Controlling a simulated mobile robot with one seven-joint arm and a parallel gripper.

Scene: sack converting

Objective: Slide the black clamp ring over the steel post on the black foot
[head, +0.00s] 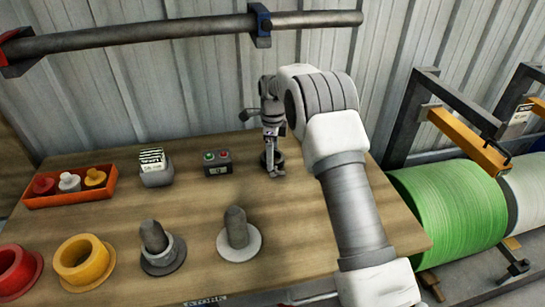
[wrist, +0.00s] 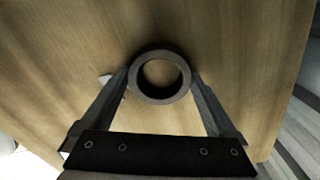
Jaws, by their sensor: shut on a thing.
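My gripper (head: 275,172) is over the back right part of the wooden table in the head view. In the wrist view my gripper (wrist: 160,85) is shut on the black clamp ring (wrist: 160,99), one finger on each side. Only bare wood shows through the ring's hole. In the head view the ring (head: 265,160) is a small dark shape, partly hidden by the fingers. The grey steel post on the dark foot (head: 154,237) stands upright at front left of my gripper, well apart from it. A grey collar seems to sit around its base.
A second grey post (head: 237,228) on a pale foot stands between. Yellow (head: 84,262) and red (head: 15,272) flanged rings lie at front left. An orange tray (head: 70,199), a label holder (head: 155,168) and a button box (head: 217,163) stand behind. A green roll (head: 450,205) is right of the table.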

